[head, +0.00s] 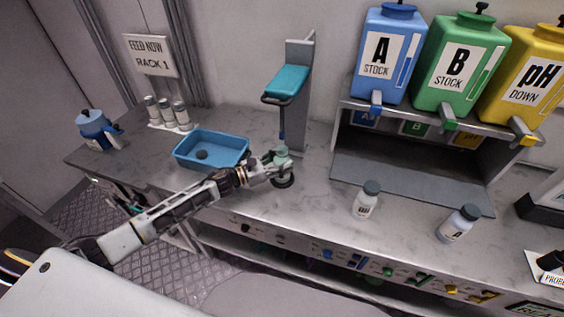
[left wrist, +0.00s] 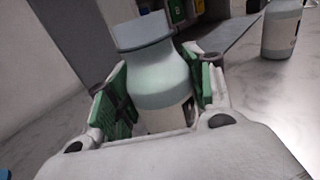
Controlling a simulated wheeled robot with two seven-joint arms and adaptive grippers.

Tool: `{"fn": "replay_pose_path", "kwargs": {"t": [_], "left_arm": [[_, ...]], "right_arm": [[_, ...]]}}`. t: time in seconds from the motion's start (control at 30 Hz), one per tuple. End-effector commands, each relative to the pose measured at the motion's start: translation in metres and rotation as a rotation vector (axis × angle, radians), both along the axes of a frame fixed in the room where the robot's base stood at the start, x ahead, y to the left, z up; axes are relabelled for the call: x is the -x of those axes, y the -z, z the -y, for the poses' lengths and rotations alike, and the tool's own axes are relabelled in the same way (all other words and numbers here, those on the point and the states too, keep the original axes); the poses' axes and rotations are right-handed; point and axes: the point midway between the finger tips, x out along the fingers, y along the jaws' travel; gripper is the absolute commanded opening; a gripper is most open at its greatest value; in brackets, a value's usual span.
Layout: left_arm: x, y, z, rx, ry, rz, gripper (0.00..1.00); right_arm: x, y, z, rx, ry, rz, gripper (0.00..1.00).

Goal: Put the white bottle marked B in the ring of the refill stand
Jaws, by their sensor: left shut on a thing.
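My left gripper (head: 276,164) is shut on a white bottle with a grey-green cap (head: 281,152). In the left wrist view the bottle (left wrist: 160,82) is upright between the green finger pads (left wrist: 160,95). Its label is mostly hidden, so I cannot read its letter. The refill stand (head: 298,120) has a grey post and a teal head above the bottle. A dark ring (head: 283,182) shows just below the gripper; I cannot tell whether the bottle touches it. My right gripper is not in view.
Two white bottles, one in the middle (head: 365,203) and one at right (head: 457,225), stand on the marble counter (head: 320,215). A blue tray (head: 212,150) is left of the stand. Blue, green and yellow stock tanks (head: 455,60) stand on a shelf behind.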

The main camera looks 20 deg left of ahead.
Motion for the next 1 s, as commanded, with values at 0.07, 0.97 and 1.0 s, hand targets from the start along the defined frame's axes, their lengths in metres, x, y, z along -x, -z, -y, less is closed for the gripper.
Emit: {"fn": "replay_pose_path", "kwargs": {"t": [0.07, 0.97, 1.0], "left_arm": [[-0.0003, -0.0015, 0.0002, 0.001, 0.000, 0.002, 0.19], [-0.0002, 0.0021, 0.0002, 0.001, 0.000, 0.002, 0.19], [-0.0002, 0.0023, 0.0002, 0.001, 0.000, 0.002, 0.19]], "right_arm": [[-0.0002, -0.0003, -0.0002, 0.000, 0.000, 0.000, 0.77], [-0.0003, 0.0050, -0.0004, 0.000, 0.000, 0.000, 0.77], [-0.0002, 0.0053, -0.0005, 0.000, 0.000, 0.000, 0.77]]}}
